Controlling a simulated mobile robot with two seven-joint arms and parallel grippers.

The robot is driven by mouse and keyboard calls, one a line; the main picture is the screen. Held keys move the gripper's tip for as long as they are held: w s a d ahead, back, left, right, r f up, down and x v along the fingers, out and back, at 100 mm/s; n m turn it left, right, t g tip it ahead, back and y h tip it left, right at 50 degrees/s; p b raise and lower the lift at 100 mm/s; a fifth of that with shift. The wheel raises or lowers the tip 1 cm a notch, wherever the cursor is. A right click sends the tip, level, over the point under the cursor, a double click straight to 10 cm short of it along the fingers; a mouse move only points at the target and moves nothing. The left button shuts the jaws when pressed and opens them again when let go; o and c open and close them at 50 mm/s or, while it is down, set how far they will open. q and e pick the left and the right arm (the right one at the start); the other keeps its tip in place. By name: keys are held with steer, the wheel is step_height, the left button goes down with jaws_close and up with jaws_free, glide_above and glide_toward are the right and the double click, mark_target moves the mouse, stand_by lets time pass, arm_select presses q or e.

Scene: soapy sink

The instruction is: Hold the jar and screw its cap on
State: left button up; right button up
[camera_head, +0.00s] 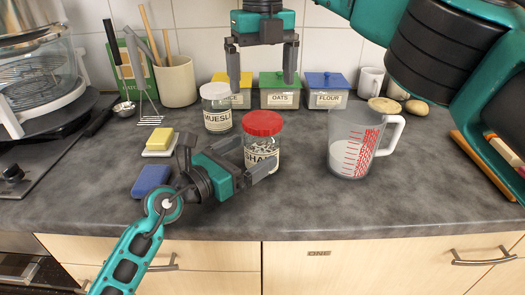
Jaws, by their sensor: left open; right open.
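The jar (271,150) stands upright on the counter, with a partly hidden label starting "SHA". The red cap (263,123) sits on top of it and looks level; I cannot tell how tightly it is seated. My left gripper (258,152) comes in low from the left and is open, one finger in front of the jar and one at its left side. I cannot tell whether the fingers touch the glass. My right gripper (262,86) points down above the red cap, open and empty, its fingertips apart from the cap.
A white-capped muesli jar (217,110) stands close behind left. Yellow, green (280,90) and blue-lidded boxes line the wall. A measuring jug (353,140) stands to the right. A blue sponge (151,181) and soap dish (159,148) lie left. The counter in front of the jug is clear.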

arm_select(q)
steer(key=shift+x, duration=2.45)
steer(key=shift+c, duration=0.3)
